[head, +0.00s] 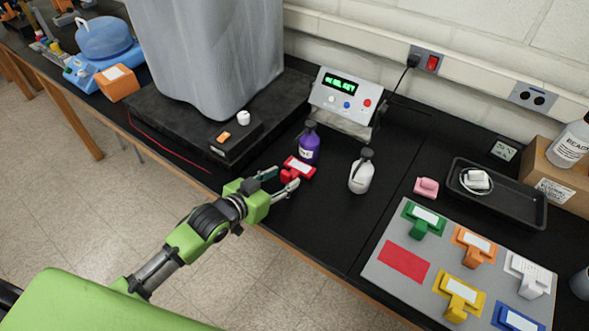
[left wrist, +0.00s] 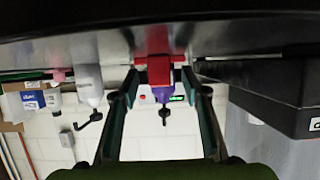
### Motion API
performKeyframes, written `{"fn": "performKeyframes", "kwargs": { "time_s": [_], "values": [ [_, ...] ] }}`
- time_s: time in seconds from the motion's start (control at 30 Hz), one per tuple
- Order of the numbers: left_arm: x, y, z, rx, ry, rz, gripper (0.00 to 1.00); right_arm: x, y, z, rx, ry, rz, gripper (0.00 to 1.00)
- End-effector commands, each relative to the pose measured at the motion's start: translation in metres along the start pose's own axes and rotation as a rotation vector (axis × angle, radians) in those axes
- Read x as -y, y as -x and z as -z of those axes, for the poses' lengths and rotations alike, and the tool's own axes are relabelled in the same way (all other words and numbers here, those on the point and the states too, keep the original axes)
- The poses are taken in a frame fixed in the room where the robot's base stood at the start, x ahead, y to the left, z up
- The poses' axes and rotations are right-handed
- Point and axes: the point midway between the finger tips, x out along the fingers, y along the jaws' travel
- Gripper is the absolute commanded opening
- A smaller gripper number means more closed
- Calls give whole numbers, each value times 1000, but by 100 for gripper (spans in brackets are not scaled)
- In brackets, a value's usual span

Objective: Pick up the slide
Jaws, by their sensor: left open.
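The red slide (head: 300,166) has a white label on top and lies on the black bench in front of a purple bottle. My left gripper (head: 281,180) is open at the bench's front edge, with its fingertips just short of the slide or beside its near end. In the left wrist view the red slide (left wrist: 158,68) shows between the two open fingers of my left gripper (left wrist: 159,82), with space on both sides. I cannot tell whether a finger touches it. My right gripper is not in view.
The purple bottle (head: 308,146) stands right behind the slide, and a white bottle (head: 361,172) stands to its right. A black base (head: 165,140) is on the left. A grey mat (head: 375,270) holds several coloured pieces and a bare red patch (head: 404,262).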

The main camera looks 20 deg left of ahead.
Motion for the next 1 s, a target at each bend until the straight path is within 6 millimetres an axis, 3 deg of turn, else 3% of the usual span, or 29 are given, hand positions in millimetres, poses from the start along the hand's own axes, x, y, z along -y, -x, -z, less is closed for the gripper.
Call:
{"fn": "performKeyframes", "kwargs": {
  "time_s": [0.2, 0.53, 0.57, 0.7, 1.0],
  "values": [
    [0, -26, 1, -2, 1, 1, 42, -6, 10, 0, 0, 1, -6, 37],
    [-1, -32, -1, -1, 0, 0, 42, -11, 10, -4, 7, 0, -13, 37],
    [-1, -32, -1, -1, 0, 0, 39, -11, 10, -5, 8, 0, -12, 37],
    [-1, -32, -1, -1, 0, 0, 3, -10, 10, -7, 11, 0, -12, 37],
    [-1, -32, -1, -1, 0, 0, 1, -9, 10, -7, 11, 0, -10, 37]
  ]
}}
